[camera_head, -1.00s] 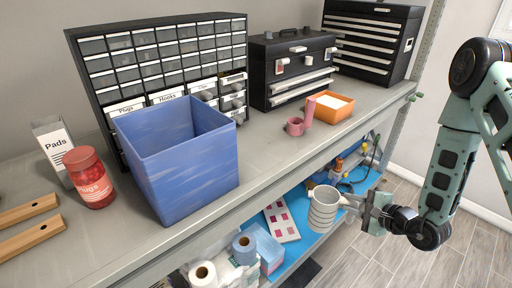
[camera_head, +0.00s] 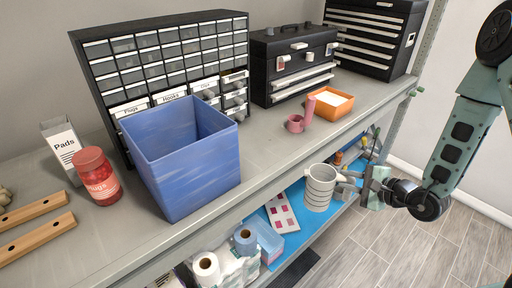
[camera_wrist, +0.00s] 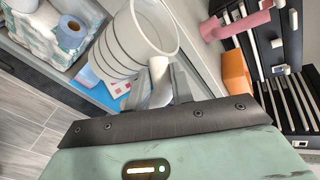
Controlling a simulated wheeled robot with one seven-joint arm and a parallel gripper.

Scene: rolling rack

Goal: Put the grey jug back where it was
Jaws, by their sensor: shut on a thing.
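The grey jug (camera_head: 320,187) is a ribbed light-grey vessel with an open top. It hangs upright in front of the rack, beside the lower shelf level and below the top shelf's front edge. My gripper (camera_head: 352,186) is to its right, shut on its handle. In the wrist view the jug (camera_wrist: 124,42) is at upper centre, and my gripper's fingers (camera_wrist: 160,84) close around the handle. Where the jug stood before cannot be told from these frames.
The top shelf (camera_head: 262,158) holds a blue bin (camera_head: 190,170), an orange tray (camera_head: 334,103), a pink cup (camera_head: 296,124) and a black toolbox (camera_head: 291,65). The blue lower shelf (camera_head: 341,209) carries paper rolls (camera_head: 206,266) and a white card (camera_head: 283,213). Bare top shelf lies right of the bin.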

